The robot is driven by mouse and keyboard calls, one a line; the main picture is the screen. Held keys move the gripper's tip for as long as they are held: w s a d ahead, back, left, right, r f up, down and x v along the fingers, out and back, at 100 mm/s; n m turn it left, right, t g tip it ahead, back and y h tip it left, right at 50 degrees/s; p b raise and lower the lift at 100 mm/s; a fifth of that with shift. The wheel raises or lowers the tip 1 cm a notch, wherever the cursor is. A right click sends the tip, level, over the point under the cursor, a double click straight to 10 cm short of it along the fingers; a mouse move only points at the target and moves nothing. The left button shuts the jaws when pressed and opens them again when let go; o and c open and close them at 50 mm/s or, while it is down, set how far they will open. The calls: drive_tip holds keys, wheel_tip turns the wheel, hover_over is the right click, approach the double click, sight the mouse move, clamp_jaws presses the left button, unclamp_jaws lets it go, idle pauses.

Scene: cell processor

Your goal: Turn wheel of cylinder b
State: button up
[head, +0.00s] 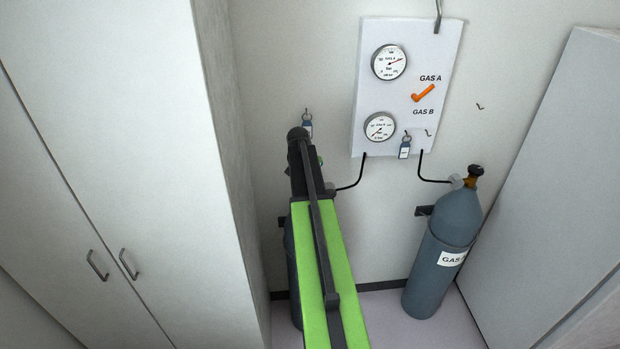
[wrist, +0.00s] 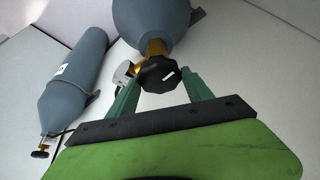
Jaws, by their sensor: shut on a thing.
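In the wrist view my gripper (wrist: 161,82) has its two green fingers on either side of the black wheel (wrist: 158,74) of a grey gas cylinder (wrist: 150,16) and is shut on it. The wheel has a white mark and sits on a brass valve neck (wrist: 157,47). In the head view my arm hides most of this left cylinder (head: 293,265); its label does not show. The other grey cylinder (head: 430,275) stands at the right with a "GAS" label whose letter I cannot read; it also shows in the wrist view (wrist: 68,85).
A white panel (head: 400,60) on the wall carries two gauges, the words GAS A and GAS B and an orange lever (head: 423,93) at GAS A. Key tags (head: 404,147) hang nearby. A tall cabinet (head: 130,150) stands left; a light panel (head: 560,170) bounds the right.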

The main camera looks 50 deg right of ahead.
drive_tip(key=shift+m+g, duration=0.3)
drive_tip(key=shift+m, duration=0.3)
drive_tip(key=shift+s, duration=0.1)
drive_tip(key=o, duration=1.4)
drive_tip(key=p+v, duration=1.6)
drive_tip(key=v, duration=0.1)
drive_tip(key=shift+a+r, duration=0.1)
drive_tip(key=shift+a, duration=0.1)
